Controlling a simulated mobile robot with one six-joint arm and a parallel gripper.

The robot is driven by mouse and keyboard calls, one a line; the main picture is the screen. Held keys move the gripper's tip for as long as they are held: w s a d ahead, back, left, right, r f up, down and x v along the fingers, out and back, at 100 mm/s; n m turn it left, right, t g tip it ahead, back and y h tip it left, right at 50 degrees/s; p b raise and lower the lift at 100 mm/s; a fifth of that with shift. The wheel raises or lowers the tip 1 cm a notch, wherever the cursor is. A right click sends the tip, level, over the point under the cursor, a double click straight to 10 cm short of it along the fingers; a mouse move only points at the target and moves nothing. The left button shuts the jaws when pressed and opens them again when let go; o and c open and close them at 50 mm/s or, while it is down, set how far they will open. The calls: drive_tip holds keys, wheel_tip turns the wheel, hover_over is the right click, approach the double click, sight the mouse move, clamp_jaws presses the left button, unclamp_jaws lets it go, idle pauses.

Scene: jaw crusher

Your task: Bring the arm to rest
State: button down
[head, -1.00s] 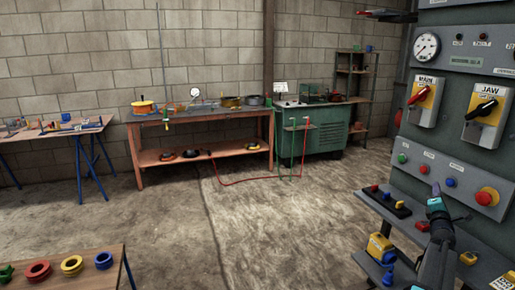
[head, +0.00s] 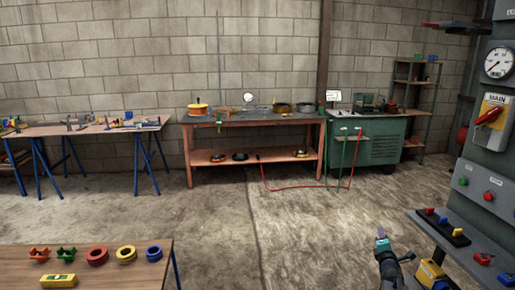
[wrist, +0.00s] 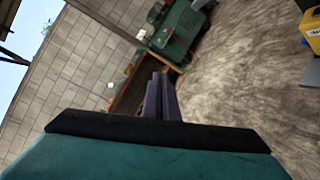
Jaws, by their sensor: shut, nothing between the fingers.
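My gripper (head: 382,236) shows in the head view at the lower right, pointing up, left of the control panel and clear of it. Its fingers are small there. In the wrist view the fingers (wrist: 160,97) are together with nothing between them. Nothing is touching my gripper in either view.
The grey control panel (head: 478,200) with buttons and a red-handled main switch (head: 493,116) stands at the right. A yellow padlock-like block (head: 430,274) sits low beside my arm. A wooden table (head: 130,275) with coloured rings is at lower left. The concrete floor (head: 220,220) between is open.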

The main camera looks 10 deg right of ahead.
drive_tip(key=a+f+m+g+y+p, duration=0.1)
drive_tip(key=a+f+g+y, duration=0.1)
drive_tip(key=a+f, duration=0.7)
drive_tip(key=a+f+m+g+y, duration=0.1)
drive_tip(key=a+f, duration=0.6)
drive_tip(key=a, duration=0.5)
drive_tip(key=s+a+f+m+g+y+p, duration=0.25)
drive_tip(key=s+a+f+g, duration=0.25)
drive_tip(key=s+a+f, duration=0.9)
drive_tip(key=s+a+f+m+g, duration=0.3)
drive_tip(key=s+a+f+g, duration=0.15)
drive_tip(key=s, duration=0.55)
drive_tip(key=s+a+f+m+g, duration=0.35)
drive_tip(key=s+a, duration=0.25)
drive_tip(key=s, duration=0.4)
drive_tip(key=s+a+r+m+g+y, duration=0.1)
drive_tip(key=s+m+g, duration=0.4)
drive_tip(key=s, duration=1)
wheel_tip(320, 180, up, 2)
drive_tip(key=shift+s+a+m+g+y, duration=0.35)
drive_tip(key=shift+a+m, duration=0.45)
drive_tip(key=shift+m, duration=0.3)
